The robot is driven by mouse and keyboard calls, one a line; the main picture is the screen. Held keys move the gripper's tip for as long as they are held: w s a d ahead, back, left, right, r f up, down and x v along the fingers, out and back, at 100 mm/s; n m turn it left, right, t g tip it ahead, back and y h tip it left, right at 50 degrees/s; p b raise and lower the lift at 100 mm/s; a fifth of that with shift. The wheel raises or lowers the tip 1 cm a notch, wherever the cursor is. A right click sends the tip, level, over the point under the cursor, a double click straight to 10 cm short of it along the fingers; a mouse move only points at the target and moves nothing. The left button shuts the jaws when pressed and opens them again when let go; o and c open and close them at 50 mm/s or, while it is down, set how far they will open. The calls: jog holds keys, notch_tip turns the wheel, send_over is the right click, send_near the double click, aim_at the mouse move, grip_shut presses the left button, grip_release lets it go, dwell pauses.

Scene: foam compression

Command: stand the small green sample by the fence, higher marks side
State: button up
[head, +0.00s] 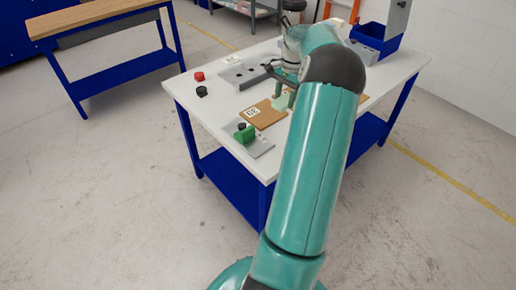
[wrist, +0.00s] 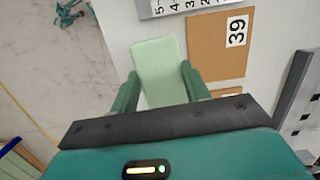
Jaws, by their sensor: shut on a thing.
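My gripper (wrist: 160,82) is shut on a pale green block, the small green sample (wrist: 158,60), with one finger at each long side. The sample extends forward beyond the fingertips. Whether it touches the table below, I cannot tell. A light strip with printed numbers (wrist: 185,7) is cut off at the top of the wrist view; whether it belongs to the fence, I cannot tell. In the head view, my gripper (head: 287,99) is over the white table, partly hidden by my arm, and the sample (head: 279,103) shows beside it.
A brown board labelled 39 (wrist: 220,62) lies right of the sample in the wrist view. A grey plate with dark holes (head: 245,74) lies farther back. A green block with a black knob (head: 244,134) sits at the front. Red (head: 199,76) and black (head: 202,91) knobs stand left.

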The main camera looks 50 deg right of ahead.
jog(key=shift+s+d+r, duration=0.1)
jog(key=shift+s+d, duration=0.2)
jog(key=shift+s, duration=0.2)
jog(key=w+a+f, duration=0.2)
jog(key=a+f, duration=0.2)
jog(key=a, duration=0.4)
send_near(257, 149)
jog(key=shift+f+m, duration=0.3)
jog(key=shift+f, duration=0.5)
jog(key=shift+a+f, duration=0.3)
jog(key=shift+f, duration=0.25)
jog(key=shift+w+a+f, duration=0.1)
jog(key=shift+f, duration=0.75)
jog(key=shift+a+f, duration=0.15)
jog(key=shift+f, duration=0.7)
jog(key=shift+f, duration=0.1)
jog(key=o, duration=0.6)
jog(key=shift+o, duration=0.2)
